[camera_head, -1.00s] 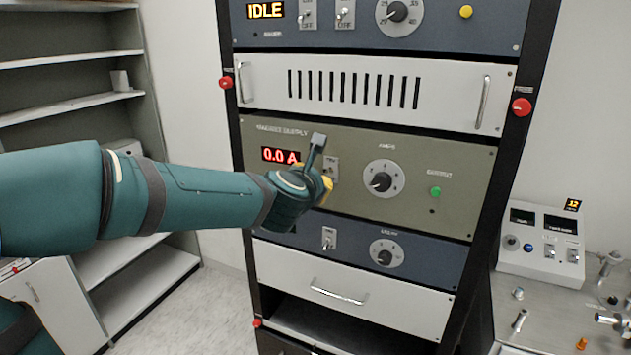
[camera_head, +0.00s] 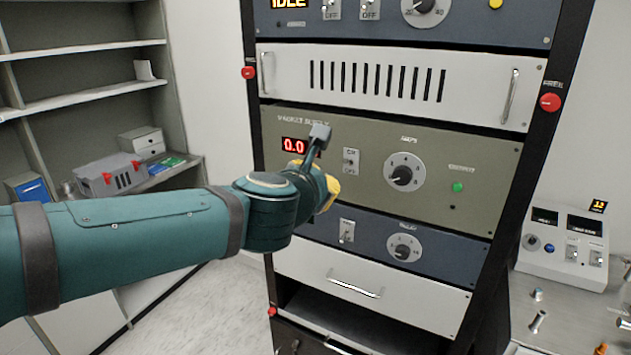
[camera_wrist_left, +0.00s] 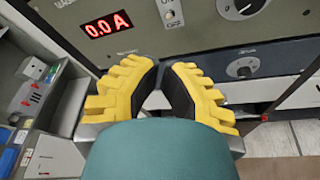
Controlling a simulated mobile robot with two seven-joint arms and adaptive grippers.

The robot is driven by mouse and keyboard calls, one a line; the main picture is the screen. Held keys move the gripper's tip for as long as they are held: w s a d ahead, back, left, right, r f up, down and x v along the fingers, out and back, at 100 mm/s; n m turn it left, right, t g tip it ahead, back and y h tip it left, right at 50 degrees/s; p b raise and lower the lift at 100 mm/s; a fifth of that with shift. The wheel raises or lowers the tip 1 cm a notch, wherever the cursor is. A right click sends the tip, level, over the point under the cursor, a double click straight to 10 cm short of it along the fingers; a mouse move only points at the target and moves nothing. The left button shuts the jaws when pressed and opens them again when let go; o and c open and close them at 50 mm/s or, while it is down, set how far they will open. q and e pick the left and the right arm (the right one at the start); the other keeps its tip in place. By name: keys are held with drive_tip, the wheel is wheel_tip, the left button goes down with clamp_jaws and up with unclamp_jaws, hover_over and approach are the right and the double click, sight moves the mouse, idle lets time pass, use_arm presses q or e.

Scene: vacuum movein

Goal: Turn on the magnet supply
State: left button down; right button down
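The magnet supply (camera_head: 473,151) is an olive-green panel in the rack, with a red display (camera_head: 294,145) that reads 0.0 A in the wrist view (camera_wrist_left: 106,24). Its small toggle switch (camera_head: 351,161) is right of the display and also shows at the top of the wrist view (camera_wrist_left: 169,16); I cannot tell its lever position for sure. A round amps knob (camera_head: 402,174) and a green light (camera_head: 457,187) are farther right. My left gripper (camera_wrist_left: 160,68) has yellow fingers with a narrow gap between them, holds nothing, and is apart from the switch. My right gripper is not in view.
A blue panel (camera_head: 458,262) with its own toggle and knob is below the supply. A white vented panel (camera_head: 480,88) is above. Red knobs (camera_head: 550,102) stick out at the rack's sides. Shelves (camera_head: 85,100) are at the left; a bench with a white instrument (camera_head: 562,262) is at the right.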

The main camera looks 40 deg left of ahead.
use_arm(q)
drive_tip(key=shift+s+d+r, duration=0.15)
drive_tip(key=shift+s+d, duration=0.1)
drive_tip(key=shift+s, duration=0.35)
drive_tip(key=w+d+f+m+g+h+b, duration=0.25)
drive_tip(key=f+m, duration=0.35)
drive_tip(key=f, duration=0.5)
drive_tip(key=w+d+f+m+g+h+b, duration=0.1)
drive_tip(key=w+d+f+m, duration=0.4)
drive_tip(key=f, duration=0.6)
drive_tip(key=w+d+f+m+g+h+b, duration=0.25)
drive_tip(key=f+m, duration=0.45)
drive_tip(key=f, duration=0.4)
drive_tip(key=s+d+f+m+g+h+b, duration=0.1)
drive_tip(key=s+d+f+m, duration=0.3)
drive_tip(key=f, duration=0.5)
drive_tip(key=s+d+f+m+g+h+b, duration=0.1)
drive_tip(key=s+d+f+m+g, duration=0.1)
drive_tip(key=s+d+f+m, duration=0.3)
drive_tip(key=s+d+f+m+g+h+b, duration=0.1)
drive_tip(key=s+d+f+m, duration=0.4)
drive_tip(key=f, duration=0.8)
drive_tip(key=shift+m+g+h, duration=0.4)
drive_tip(key=shift+m+g, duration=0.1)
drive_tip(key=shift+g, duration=0.3)
drive_tip(key=shift+f, duration=0.1)
